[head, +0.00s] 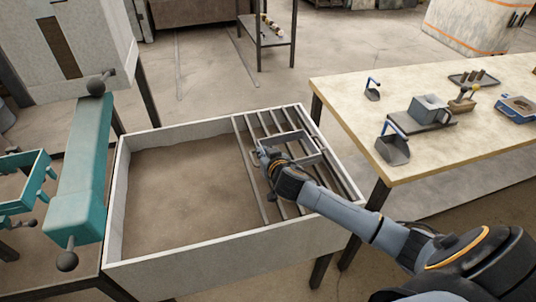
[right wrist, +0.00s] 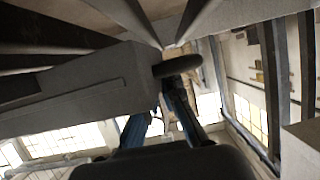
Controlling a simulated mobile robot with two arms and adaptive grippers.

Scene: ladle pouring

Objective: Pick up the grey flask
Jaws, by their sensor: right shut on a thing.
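The grey flask (head: 308,157) is an open rectangular frame with a handle at its left end. It is at the rails on the right side of the sand bin; I cannot tell whether it rests on them. My right gripper (head: 266,160) is shut on the flask at its left, handle end. In the right wrist view the flask's grey wall (right wrist: 80,92) fills much of the left, and the right gripper's fingers (right wrist: 182,88) close around its dark, rounded handle. My arm hides part of the flask's near side. My left gripper is not in view.
The sand bin (head: 180,258) has a raised rim and metal rails (head: 245,150). A workbench (head: 350,95) on the right holds scoops, a grey box on a board and small tools. A teal machine arm (head: 82,165) with ball knobs stands close at the left.

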